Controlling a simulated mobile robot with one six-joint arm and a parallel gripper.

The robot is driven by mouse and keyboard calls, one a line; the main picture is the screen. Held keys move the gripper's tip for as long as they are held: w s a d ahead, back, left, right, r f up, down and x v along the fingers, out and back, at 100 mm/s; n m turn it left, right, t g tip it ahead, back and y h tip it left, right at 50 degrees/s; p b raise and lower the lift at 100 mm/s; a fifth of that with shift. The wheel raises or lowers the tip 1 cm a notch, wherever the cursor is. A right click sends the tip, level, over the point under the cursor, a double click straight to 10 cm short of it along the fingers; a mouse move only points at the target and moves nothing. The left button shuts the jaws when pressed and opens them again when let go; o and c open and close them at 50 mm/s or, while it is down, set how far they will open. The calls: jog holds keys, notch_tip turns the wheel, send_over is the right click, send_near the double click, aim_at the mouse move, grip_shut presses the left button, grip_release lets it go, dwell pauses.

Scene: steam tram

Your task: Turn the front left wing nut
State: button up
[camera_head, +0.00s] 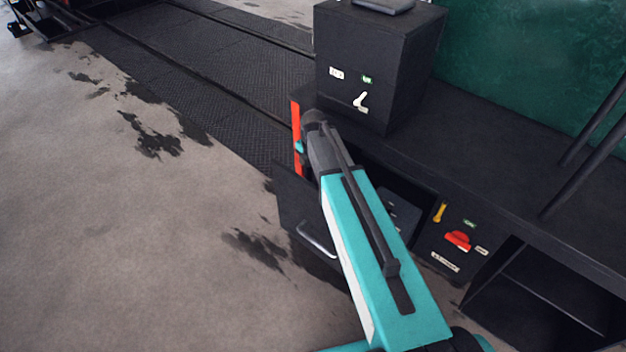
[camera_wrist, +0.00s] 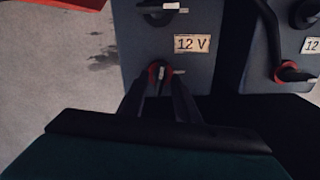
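In the wrist view, a grey battery (camera_wrist: 140,45) with a "12 V" label stands at the upper middle. Its near terminal carries a small pale wing nut (camera_wrist: 162,73) on a red base. A second wing nut (camera_wrist: 165,6) shows on its far terminal. My gripper (camera_wrist: 161,80) reaches up from below, its two dark fingers spread on either side of the near wing nut with a gap between them. Whether the fingertips touch it I cannot tell. In the head view my arm hides the wing nuts and my fingers.
A second battery (camera_wrist: 285,45) with a dark cable and a red-based terminal (camera_wrist: 292,72) stands to the right. In the head view, a black box (camera_head: 365,70) with a white lever sits on the bench above an open drawer (camera_head: 308,225). A red switch (camera_head: 458,240) is right of my arm.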

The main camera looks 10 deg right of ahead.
grip_shut()
jog(key=shift+m, duration=0.4)
jog(key=m, duration=0.7)
jog(key=shift+m, duration=0.3)
jog(key=m, duration=0.3)
jog(key=shift+b, duration=0.3)
jog(key=shift+m, duration=2.2)
